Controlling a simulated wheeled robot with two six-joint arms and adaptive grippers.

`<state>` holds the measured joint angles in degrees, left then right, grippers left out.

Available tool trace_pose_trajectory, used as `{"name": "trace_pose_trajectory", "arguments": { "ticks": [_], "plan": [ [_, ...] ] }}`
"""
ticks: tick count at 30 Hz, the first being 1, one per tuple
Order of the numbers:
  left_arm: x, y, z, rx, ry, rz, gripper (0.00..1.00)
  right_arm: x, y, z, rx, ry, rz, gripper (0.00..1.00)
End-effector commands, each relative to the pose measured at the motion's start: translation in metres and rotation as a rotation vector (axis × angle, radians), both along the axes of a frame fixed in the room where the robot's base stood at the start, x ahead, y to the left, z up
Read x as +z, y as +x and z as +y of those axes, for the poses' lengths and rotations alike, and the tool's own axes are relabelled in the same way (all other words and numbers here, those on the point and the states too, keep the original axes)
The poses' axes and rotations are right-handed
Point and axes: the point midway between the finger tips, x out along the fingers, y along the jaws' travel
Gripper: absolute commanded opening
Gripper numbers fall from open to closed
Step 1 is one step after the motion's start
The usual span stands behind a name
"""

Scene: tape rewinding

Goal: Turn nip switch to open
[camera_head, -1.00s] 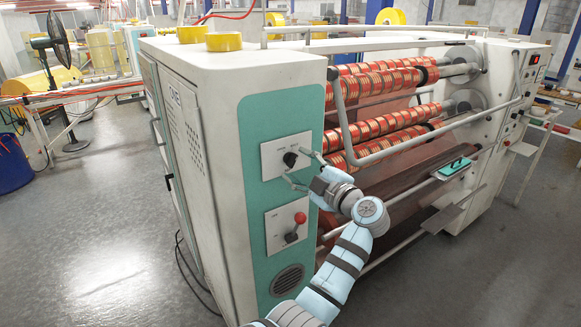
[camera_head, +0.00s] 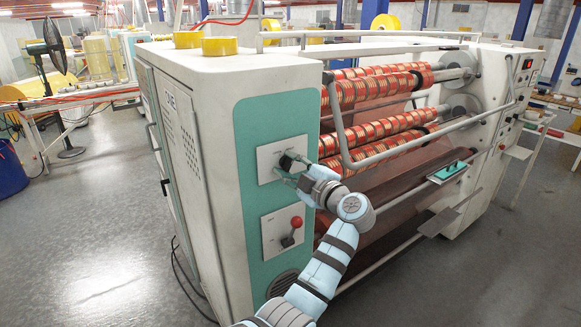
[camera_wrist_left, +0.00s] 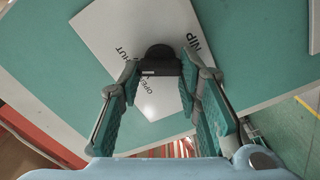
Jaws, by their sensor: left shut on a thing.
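The nip switch is a black knob (camera_head: 285,162) on a pale square plate (camera_head: 265,165), high on the machine's teal front panel. My left gripper (camera_head: 289,169) is at the knob, its fingers on either side of it. In the left wrist view the knob (camera_wrist_left: 160,54) sits between the two fingertips (camera_wrist_left: 160,68), which are shut on it. The plate (camera_wrist_left: 105,22) reads NIP at the right, OPEN just below the knob and SHUT to the left. A small pale mark on the knob lies near the OPEN lettering. My right gripper is not in view.
Below is a second plate (camera_head: 272,247) with a red-topped lever (camera_head: 296,222), close to my left arm. Rollers with red and gold tape (camera_head: 375,88) and a bent rail (camera_head: 400,140) stand right of the panel. Clear floor (camera_head: 90,250) lies at the left.

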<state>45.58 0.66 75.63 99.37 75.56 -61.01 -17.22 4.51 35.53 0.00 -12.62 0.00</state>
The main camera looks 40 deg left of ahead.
Motion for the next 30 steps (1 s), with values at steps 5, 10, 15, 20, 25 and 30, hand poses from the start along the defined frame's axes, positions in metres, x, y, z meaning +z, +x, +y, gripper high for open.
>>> {"name": "trace_pose_trajectory", "arguments": {
  "ticks": [5, 10, 15, 20, 25, 30],
  "plan": [
    [-0.003, 0.001, -0.001, -0.003, -0.023, -0.059, 0.04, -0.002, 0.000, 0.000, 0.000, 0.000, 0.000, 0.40],
    [-0.004, 0.001, -0.001, -0.004, -0.056, -0.166, 0.04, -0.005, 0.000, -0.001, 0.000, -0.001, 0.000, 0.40],
    [-0.006, 0.001, -0.001, -0.004, -0.099, -0.309, 0.04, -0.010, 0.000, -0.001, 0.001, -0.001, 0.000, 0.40],
    [-0.007, 0.001, -0.001, -0.004, -0.143, -0.456, 0.04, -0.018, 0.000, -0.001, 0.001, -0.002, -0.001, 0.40],
    [-0.008, 0.001, -0.001, -0.004, -0.189, -0.611, 0.04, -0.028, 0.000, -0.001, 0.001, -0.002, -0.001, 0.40],
    [-0.008, 0.001, -0.001, -0.004, -0.230, -0.751, 0.04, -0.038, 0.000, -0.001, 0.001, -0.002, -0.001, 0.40]
  ]
}}
